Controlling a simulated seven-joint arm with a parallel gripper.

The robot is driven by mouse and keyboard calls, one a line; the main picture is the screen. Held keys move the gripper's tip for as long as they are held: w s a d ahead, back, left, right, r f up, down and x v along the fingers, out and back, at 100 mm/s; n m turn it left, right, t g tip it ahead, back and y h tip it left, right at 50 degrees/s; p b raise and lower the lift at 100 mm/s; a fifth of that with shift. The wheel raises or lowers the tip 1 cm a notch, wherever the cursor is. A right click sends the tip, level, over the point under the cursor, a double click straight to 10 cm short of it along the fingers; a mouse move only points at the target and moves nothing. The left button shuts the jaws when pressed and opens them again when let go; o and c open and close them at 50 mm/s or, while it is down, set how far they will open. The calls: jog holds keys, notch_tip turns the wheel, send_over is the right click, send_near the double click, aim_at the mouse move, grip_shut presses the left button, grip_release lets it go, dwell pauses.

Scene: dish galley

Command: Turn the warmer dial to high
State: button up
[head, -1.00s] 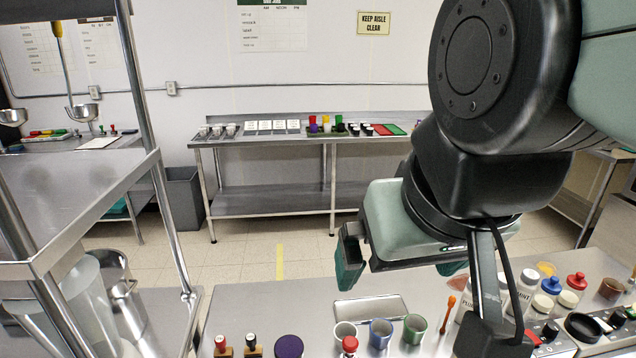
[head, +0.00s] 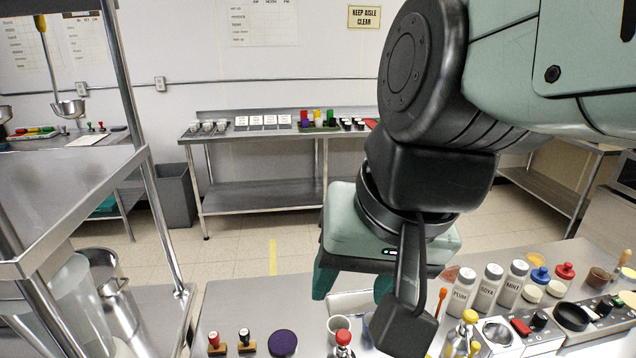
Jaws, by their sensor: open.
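My gripper (head: 352,288) hangs over the counter, pointing down. Further right, more black knobs (head: 604,307) stand beside a black pan (head: 571,316). I cannot tell which knob is the warmer dial, nor read any setting. My gripper is well left of these knobs and touches none of them.
Bottles labelled PLUM (head: 461,290), SOYA (head: 486,288) and MINT (head: 512,284) stand behind the steel appliance. Two stamps (head: 231,343) and a purple disc (head: 283,343) lie left. A metal shelf rises far left.

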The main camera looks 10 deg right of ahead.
jog(key=w+d+f+n+g+h, duration=0.3)
jog(key=w+d+n, duration=0.5)
jog(key=w+d, duration=0.9)
jog(key=n+y, duration=0.1)
jog(key=n, duration=0.8)
send_near(542, 315)
jog(key=f, duration=0.9)
jog(key=shift+w+d, duration=0.25)
jog(key=shift+c, duration=0.2)
